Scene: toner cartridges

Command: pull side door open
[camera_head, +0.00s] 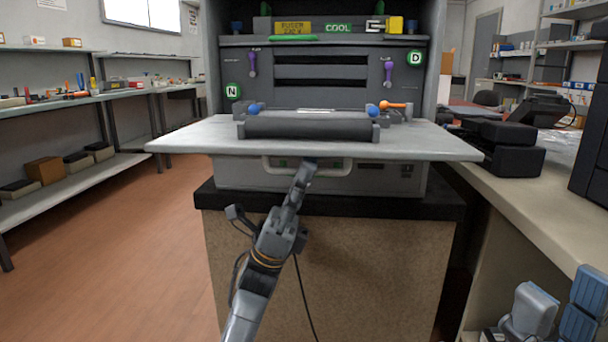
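The grey printer's side door (200,139) is folded down and looks roughly level, like a shelf in front of the machine's open bay. A pale loop handle (275,171) shows just below the door's front edge; I cannot tell if it belongs to the door or the panel behind. My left gripper (304,174) reaches up from below, its fingertips overlapping the handle and close under the door edge. It is seen nearly edge-on, so its finger gap and any contact are unclear. My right gripper is not visible.
A dark roller unit (308,128), blue knobs and an orange lever (393,104) sit at the bay. The machine stands on a brown cabinet (330,260). A counter (530,195) with black devices is at right, shelves (75,190) at left. Floor (110,270) is clear at left.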

